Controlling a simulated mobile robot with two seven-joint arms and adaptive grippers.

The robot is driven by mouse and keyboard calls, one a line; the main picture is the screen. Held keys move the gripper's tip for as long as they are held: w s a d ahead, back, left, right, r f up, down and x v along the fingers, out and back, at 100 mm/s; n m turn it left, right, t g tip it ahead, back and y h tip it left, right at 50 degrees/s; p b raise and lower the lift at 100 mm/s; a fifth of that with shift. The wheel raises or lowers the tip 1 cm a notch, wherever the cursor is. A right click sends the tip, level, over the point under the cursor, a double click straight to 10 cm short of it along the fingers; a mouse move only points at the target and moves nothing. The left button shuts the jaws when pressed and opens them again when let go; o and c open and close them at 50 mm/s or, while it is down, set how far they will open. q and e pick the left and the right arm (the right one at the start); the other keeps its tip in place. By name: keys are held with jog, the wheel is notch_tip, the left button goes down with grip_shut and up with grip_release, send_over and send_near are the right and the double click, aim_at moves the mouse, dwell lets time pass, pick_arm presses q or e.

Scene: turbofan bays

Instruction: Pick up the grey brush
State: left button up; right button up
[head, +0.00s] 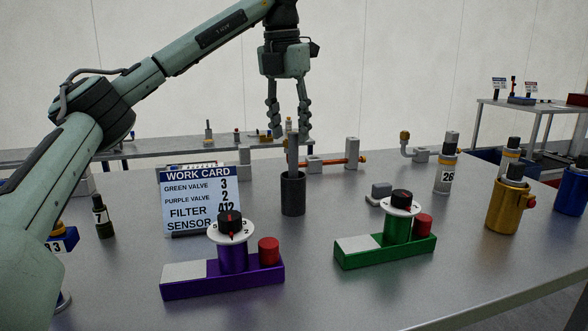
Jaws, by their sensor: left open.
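A grey upright piece (293,152), which looks like the grey brush, stands in a dark grey cup (293,195) in the middle of the table. Its lower end is hidden inside the cup. My left gripper (290,133) points down over it, open, with one finger on each side of its top in this view. I cannot tell whether the fingers touch it or are at the same depth. My right gripper is not in view.
A work card (200,203) stands left of the cup. Purple (222,281) and green (385,252) valve units stand in front. A small grey block (379,192) lies right of the cup. A yellow container (505,208) is at the right. The front middle of the table is clear.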

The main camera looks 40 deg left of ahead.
aim_at(294, 159)
pick_arm(q)
jog(key=f, duration=0.5)
jog(key=w+f, duration=0.1)
jog(key=f, duration=0.1)
jog(key=shift+d+f, duration=0.15)
jog(key=shift+d, duration=0.05)
grip_shut()
